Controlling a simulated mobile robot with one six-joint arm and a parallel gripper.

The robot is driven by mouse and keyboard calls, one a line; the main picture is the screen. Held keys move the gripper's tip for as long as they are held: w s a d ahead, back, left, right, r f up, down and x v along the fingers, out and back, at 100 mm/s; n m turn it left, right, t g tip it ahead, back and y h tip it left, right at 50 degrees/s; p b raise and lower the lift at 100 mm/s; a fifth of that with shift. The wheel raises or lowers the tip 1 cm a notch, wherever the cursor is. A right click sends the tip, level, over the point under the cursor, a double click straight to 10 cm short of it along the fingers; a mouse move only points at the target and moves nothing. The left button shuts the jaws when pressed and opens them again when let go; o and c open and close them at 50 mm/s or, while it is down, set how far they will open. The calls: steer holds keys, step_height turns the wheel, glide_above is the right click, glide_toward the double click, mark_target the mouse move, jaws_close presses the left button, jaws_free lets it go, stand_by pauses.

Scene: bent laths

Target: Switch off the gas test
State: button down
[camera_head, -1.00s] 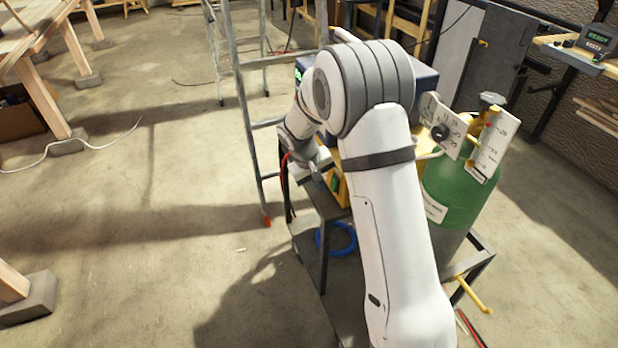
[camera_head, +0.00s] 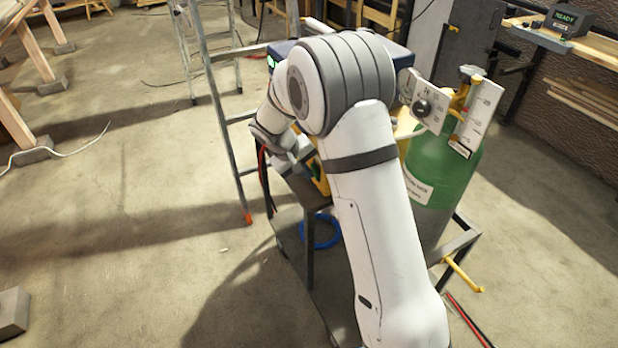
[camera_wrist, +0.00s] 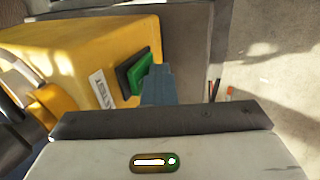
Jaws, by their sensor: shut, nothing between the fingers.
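A yellow box (camera_wrist: 85,55) fills the left of the wrist view. On its face is a green rocker switch (camera_wrist: 138,73) in a dark frame, with a white label (camera_wrist: 102,89) beside it; the lettering is too small to read surely. My gripper (camera_wrist: 158,72) is shut and empty, its blue-grey fingertips right at the green switch. I cannot tell whether they touch it. In the head view the yellow box (camera_head: 320,180) is mostly hidden behind my arm, and the fingertips are not clear there. A green gas cylinder (camera_head: 438,168) with gauge plates (camera_head: 473,115) stands right of my arm.
The box and cylinder are on a dark cart (camera_head: 458,240) with a yellow handle (camera_head: 463,274). A ladder (camera_head: 222,120) stands close to the left of my arm. A blue hose coil (camera_head: 320,230) lies low on the cart. The floor at left is largely clear.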

steer(key=shift+d+r, duration=0.2)
step_height(320, 180, up, 2)
steer(key=shift+p, duration=0.5)
steer(key=a+f+v, duration=0.1)
steer(key=a+v, duration=0.1)
steer(key=v, duration=1)
steer(key=shift+s, duration=0.35)
steer(key=shift+f, duration=0.2)
